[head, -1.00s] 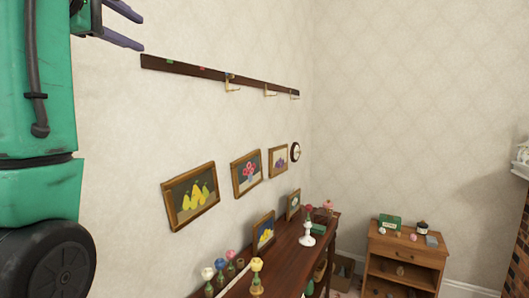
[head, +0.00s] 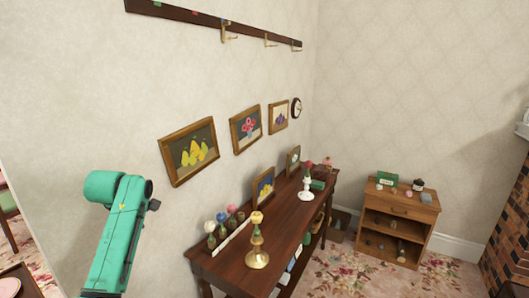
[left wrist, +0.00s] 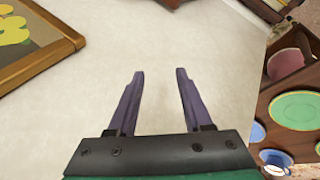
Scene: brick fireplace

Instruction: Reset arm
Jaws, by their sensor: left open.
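My left gripper (left wrist: 160,75) is open and empty in the left wrist view, its two purple fingers apart in front of the pale wall. In the head view a green link of my left arm (head: 118,225) stands at the lower left, and the gripper itself is not visible there. A framed picture with yellow shapes (left wrist: 30,40) lies to the left of the fingers in the left wrist view, apart from them. My right gripper is in neither view.
A dark wooden side table (head: 245,260) along the wall bears candlesticks and small frames. Pictures, including a pear picture (head: 189,150), hang above it, below a hook rail (head: 190,15). A small wooden shelf (head: 400,212) stands in the corner. Shelves with plates (left wrist: 295,108) show at right.

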